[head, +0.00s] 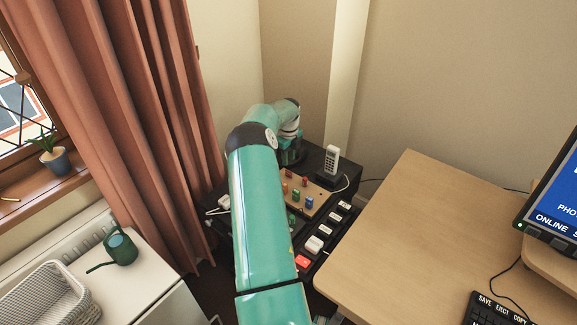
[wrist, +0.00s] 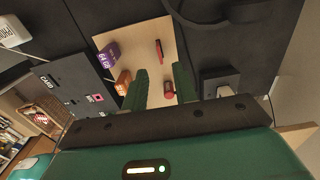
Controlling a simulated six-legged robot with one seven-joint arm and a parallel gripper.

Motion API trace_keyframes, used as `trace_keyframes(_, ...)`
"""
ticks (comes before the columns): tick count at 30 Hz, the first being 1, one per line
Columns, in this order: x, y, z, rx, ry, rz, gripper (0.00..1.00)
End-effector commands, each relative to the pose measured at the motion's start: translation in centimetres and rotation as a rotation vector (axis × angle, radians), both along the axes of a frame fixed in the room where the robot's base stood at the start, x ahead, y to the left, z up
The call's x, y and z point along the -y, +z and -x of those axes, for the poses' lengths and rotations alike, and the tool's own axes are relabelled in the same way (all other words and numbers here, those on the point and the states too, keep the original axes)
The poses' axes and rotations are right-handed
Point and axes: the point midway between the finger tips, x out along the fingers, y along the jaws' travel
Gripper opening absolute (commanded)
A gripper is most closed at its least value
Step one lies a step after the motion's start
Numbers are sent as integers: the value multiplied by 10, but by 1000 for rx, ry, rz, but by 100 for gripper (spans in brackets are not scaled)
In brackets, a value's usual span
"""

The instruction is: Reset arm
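My teal arm reaches from the bottom of the head view up to the far corner, bent at its end. My gripper (head: 290,156) points down over a black unit there, and its tips are hard to make out in that view. In the wrist view my gripper (wrist: 162,75) shows two green fingers standing apart, with nothing held between them. Beyond the fingers is a wooden board (wrist: 138,42) bearing a purple block (wrist: 108,56), an orange block (wrist: 123,82), a thin red piece (wrist: 158,52) and a red cylinder (wrist: 168,90). The cylinder appears in the gap, apart from the fingers.
A white phone (head: 331,160) stands in a dark cradle right of the board. A wooden desk (head: 430,240) with a monitor (head: 555,205) is at the right. Curtains (head: 130,100) hang at the left, near a green watering can (head: 121,248) and a wire basket (head: 45,295).

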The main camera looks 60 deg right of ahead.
Motion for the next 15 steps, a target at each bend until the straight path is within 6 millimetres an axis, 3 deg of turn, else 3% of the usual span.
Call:
trace_keyframes(7,0,54,-1,2,0,1,28)
trace_keyframes(15,0,77,0,0,0,-1,28)
